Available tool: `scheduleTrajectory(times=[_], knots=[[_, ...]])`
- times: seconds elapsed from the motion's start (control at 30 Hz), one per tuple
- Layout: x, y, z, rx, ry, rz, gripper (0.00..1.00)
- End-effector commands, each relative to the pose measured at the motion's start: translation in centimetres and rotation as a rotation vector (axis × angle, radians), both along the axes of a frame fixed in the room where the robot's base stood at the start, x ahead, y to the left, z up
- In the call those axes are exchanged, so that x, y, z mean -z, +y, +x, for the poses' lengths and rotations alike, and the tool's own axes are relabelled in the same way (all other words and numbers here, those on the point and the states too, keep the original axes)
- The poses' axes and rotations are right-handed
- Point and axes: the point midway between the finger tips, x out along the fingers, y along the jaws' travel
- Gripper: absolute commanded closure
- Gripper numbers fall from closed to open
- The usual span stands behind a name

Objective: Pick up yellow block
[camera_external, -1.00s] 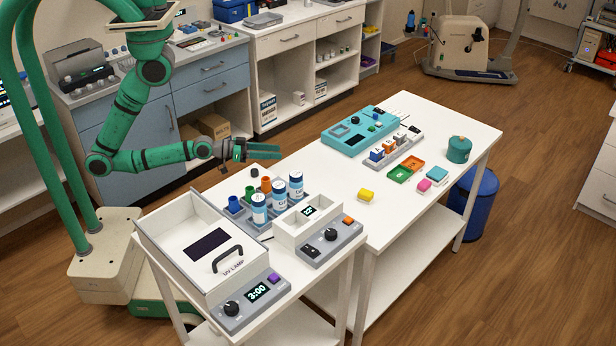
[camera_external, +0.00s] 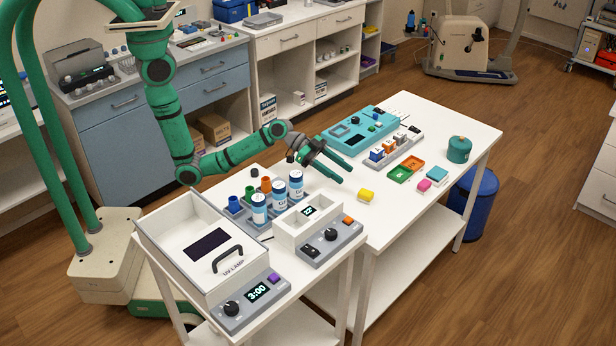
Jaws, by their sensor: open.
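The yellow block (camera_external: 366,195) lies on the white table (camera_external: 400,225), near the middle of its front edge. My gripper (camera_external: 347,174) is open and empty. It hangs above the table, just left of and behind the yellow block in the picture, with its green fingers pointing right and down toward the block. The fingers do not touch the block, and the block is fully visible.
A teal device (camera_external: 360,127) stands behind. Blue-and-white bottles (camera_external: 296,184) and a grey device (camera_external: 331,236) stand at left.

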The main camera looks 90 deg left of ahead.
Motion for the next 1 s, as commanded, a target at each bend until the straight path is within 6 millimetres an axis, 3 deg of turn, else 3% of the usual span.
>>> scheduleTrajectory(times=[0.37,1.0], knots=[[2.1,-3.1,3.3,0.042,0.008,0.022,0.5],[5.1,-5.9,8.0,0.038,0.007,0.022,0.5]])
